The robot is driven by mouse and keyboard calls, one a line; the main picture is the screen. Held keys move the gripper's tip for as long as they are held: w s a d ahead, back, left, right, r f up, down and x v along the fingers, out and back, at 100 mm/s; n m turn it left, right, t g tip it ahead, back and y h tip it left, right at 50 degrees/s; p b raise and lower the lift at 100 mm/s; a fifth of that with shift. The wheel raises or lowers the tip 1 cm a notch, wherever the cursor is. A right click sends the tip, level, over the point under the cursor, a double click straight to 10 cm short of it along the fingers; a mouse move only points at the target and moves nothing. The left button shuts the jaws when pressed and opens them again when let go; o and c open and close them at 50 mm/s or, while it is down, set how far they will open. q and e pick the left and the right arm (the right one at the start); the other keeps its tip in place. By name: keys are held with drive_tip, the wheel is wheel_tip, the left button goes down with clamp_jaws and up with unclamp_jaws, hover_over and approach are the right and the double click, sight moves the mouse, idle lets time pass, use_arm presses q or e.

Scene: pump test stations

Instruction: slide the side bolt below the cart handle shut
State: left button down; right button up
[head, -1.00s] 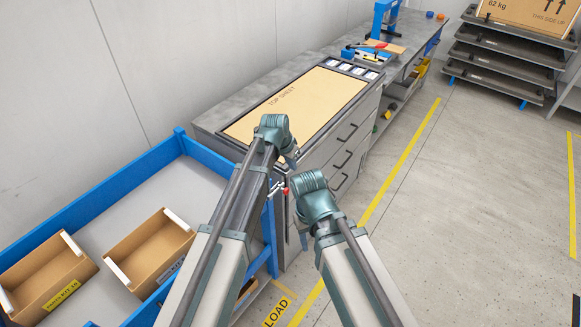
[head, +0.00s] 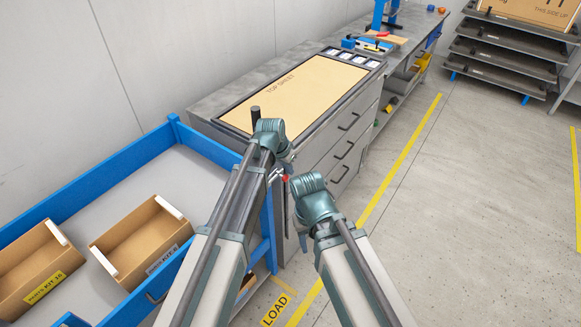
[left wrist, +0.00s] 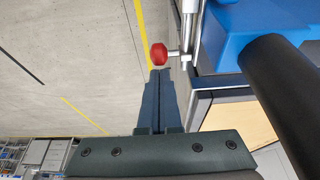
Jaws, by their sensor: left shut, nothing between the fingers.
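The side bolt shows in the left wrist view as a metal rod (left wrist: 188,38) with a red knob (left wrist: 158,54) on a short stem. The knob also shows small in the head view (head: 285,178), at the cart's end. My left gripper (left wrist: 158,72) is shut and empty, its fingertips just short of the knob in the picture; I cannot tell whether they touch. A thick black bar, seemingly the cart handle (left wrist: 290,100), crosses the right of the wrist view. My right gripper (head: 302,240) hangs right of the cart, its jaws unclear.
The blue cart (head: 75,190) holds open cardboard boxes (head: 140,240). A grey drawer bench (head: 325,150) with a tan top sheet (head: 300,95) stands just behind. Open floor (head: 460,210) with yellow lines lies to the right; a shelf rack (head: 505,55) stands far right.

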use_arm(q)
drive_tip(key=s+a, duration=0.1)
drive_tip(key=s, duration=0.1)
drive_tip(key=s+a, duration=0.1)
drive_tip(key=shift+s+a, duration=0.35)
drive_tip(key=shift+w, duration=0.1)
drive_tip(key=shift+w+d+r, duration=0.15)
drive_tip(key=shift+w+d, duration=0.05)
drive_tip(key=shift+w, duration=0.05)
wheel_tip(320, 180, up, 10)
drive_tip(key=p, duration=1.1)
hover_over(283, 178)
drive_tip(key=s, duration=0.1)
drive_tip(key=shift+s+a+r+b, duration=0.1)
drive_tip(key=shift+s+a+b, duration=0.05)
drive_tip(key=shift+a+b, duration=0.15)
